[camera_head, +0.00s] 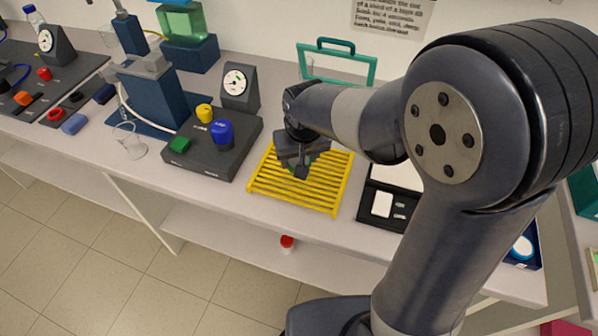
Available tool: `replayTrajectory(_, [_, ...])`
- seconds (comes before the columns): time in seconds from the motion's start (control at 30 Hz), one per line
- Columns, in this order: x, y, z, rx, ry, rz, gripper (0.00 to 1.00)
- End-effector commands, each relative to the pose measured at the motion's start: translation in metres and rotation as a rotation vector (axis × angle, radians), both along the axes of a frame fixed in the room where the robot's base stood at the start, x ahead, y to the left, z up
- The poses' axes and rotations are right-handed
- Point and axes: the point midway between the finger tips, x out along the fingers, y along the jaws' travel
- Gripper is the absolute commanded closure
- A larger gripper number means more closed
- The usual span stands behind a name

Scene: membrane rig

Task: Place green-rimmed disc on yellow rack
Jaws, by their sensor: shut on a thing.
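The yellow rack (290,200) is a flat slatted frame lying on the bench near its front edge. My gripper (302,172) is over the back middle part of the rack, pointing down. A bit of green shows at its fingertips, which fits the green-rimmed disc (314,157). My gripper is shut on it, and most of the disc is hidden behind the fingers. I cannot tell whether the disc touches the slats.
A dark control box (205,160) with coloured knobs and a gauge (239,86) stands left of the rack. A black tray (378,221) lies close on the right. A teal frame (337,62) stands behind. A glass beaker (130,143) is at the left.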

Motion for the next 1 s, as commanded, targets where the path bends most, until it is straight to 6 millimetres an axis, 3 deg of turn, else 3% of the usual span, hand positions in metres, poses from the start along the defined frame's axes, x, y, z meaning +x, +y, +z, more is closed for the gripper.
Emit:
replayTrajectory(0.4, [0.000, 0.000, -0.050, 0.000, 0.002, 0.000, 0.69])
replayTrajectory(0.83, [0.000, 0.000, -0.059, 0.000, -0.001, 0.000, 0.69])
replayTrajectory(0.87, [0.000, 0.000, -0.059, 0.000, -0.001, 0.000, 0.47])
replayTrajectory(1.0, [0.000, 0.000, -0.057, 0.000, -0.001, 0.000, 0.35])
